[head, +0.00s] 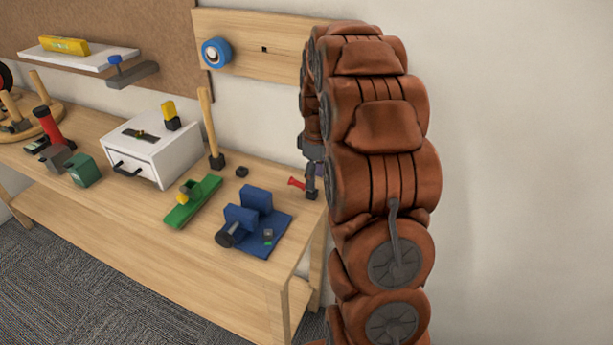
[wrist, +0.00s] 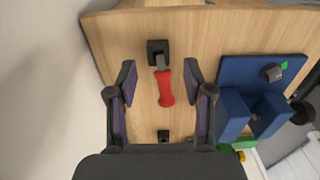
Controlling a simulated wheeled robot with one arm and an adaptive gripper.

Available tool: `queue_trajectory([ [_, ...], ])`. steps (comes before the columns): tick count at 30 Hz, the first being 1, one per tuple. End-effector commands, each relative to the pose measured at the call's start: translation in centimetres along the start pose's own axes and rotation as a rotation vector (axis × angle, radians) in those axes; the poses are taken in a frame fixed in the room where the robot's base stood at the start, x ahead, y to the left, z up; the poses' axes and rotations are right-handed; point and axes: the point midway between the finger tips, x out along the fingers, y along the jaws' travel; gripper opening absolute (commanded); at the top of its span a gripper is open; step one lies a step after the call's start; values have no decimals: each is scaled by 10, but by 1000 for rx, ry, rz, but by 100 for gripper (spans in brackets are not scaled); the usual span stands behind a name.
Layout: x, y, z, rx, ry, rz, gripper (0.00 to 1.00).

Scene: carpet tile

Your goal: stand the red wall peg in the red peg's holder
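The red wall peg (wrist: 165,88) shows between my gripper's fingers in the wrist view, its grey end at a dark square block (wrist: 158,50). In the head view the peg (head: 296,183) looks tilted near the bench's right end. Whether the block grips or only touches it, I cannot tell. My gripper (wrist: 160,88) is open, a finger on each side of the peg with gaps between; it also shows in the head view (head: 311,188). A smaller dark block (wrist: 163,136) sits on the bench, also in the head view (head: 242,171). Which block is the red peg's holder is unclear.
A blue fixture (head: 266,236) stands left of my gripper, with a green piece (head: 193,203) beyond it. An upright wooden stick (head: 206,120) and a white drawer box (head: 150,148) stand farther left. A wooden wall board (head: 262,48) is behind.

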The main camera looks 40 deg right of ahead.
Motion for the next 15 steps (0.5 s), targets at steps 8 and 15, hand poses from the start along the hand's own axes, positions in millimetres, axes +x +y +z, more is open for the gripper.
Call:
queue_trajectory([
  [8, -1, -1, -3, -1, -2, 3, 52],
  [15, -25, 0, -3, 0, 2, 8, 52],
])
